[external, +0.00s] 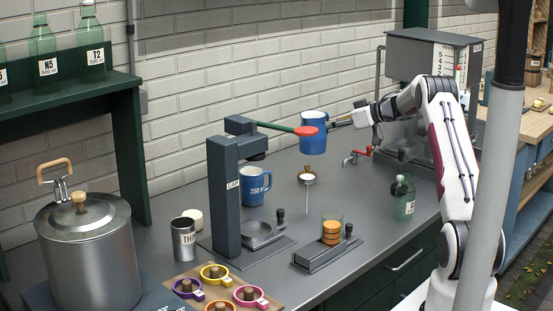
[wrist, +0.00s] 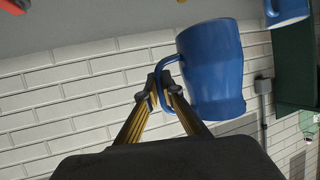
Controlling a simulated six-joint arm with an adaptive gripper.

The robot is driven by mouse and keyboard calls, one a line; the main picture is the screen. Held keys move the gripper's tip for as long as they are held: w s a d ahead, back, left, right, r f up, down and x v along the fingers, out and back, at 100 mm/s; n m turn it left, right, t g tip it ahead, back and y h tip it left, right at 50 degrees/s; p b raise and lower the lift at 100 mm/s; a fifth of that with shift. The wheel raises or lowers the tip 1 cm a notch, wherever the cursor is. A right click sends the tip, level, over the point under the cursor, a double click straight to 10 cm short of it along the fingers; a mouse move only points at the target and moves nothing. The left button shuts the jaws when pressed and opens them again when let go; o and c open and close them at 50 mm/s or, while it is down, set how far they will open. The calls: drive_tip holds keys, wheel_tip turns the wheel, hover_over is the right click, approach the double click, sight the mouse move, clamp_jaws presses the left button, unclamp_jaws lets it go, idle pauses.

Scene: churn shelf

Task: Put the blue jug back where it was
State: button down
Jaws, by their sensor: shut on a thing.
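A blue jug (external: 313,142) hangs in the air above the counter, in front of the brick wall. My gripper (external: 334,124) is shut on its handle, to the right of the jug. In the wrist view the fingertips (wrist: 163,88) close on the handle of the blue jug (wrist: 212,70). A second blue jug (external: 256,188) marked 350 stands on the counter behind the dark press; part of a blue jug (wrist: 288,10) also shows at the wrist view's top right.
The dark press column (external: 226,200) has a green lever with a red knob (external: 306,131) that overlaps the held jug in the picture. A tank with a red tap (external: 360,155) stands right. A metal probe (external: 307,178), green bottle (external: 403,196) and metal pot (external: 90,250) are on the counter.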

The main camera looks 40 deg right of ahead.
drive_tip(key=s+a+h, duration=0.1)
drive_tip(key=s, duration=1.3)
drive_tip(key=shift+a+m, duration=0.35)
drive_tip(key=shift+m, duration=0.05)
drive_tip(key=shift+f, duration=0.1)
drive_tip(key=shift+f, duration=0.1)
wheel_tip(320, 180, down, 6)
drive_tip(key=shift+f, duration=0.1)
drive_tip(key=shift+f, duration=1.8)
drive_tip(key=shift+f, duration=0.1)
